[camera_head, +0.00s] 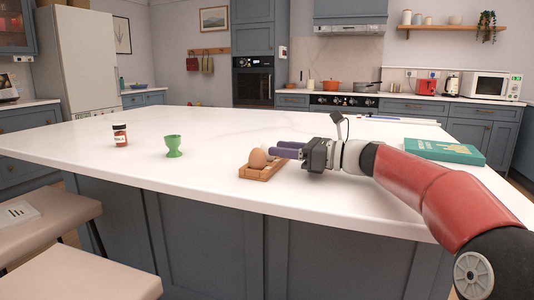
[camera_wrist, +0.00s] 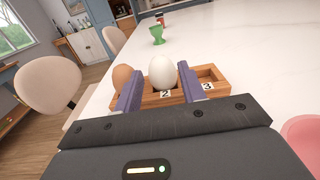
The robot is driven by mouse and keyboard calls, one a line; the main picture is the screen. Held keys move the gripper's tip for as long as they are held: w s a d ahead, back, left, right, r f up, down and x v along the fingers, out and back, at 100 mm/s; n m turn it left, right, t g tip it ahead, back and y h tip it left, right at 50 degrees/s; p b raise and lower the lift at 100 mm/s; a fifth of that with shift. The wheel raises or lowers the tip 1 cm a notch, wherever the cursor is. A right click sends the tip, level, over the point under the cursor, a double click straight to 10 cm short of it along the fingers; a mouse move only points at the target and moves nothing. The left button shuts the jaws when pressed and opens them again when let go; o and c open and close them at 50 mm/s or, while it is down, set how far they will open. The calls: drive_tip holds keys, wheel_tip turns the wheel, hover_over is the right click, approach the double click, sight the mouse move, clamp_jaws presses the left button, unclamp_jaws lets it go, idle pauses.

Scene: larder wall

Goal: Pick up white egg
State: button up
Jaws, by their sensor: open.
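The white egg (camera_wrist: 163,73) stands upright in the middle compartment, marked 2, of a small wooden egg tray (camera_wrist: 208,73). A brown egg (camera_wrist: 121,77) sits in the tray to its left, partly behind a finger. My gripper (camera_wrist: 160,88) is open, with its purple fingers on either side of the white egg; I cannot tell whether they touch it. In the head view my gripper (camera_head: 286,149) reaches over the tray (camera_head: 258,174) from the right. The brown egg (camera_head: 257,158) shows there, while the white egg is mostly hidden behind it and the fingers.
A green egg cup (camera_head: 173,146) and a small jar (camera_head: 120,135) stand on the white island top to the left. The compartment marked 3 looks empty. The counter between tray and egg cup is clear.

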drive_tip(key=shift+x, duration=1.15)
drive_tip(key=c, duration=0.4)
drive_tip(key=shift+r, duration=0.1)
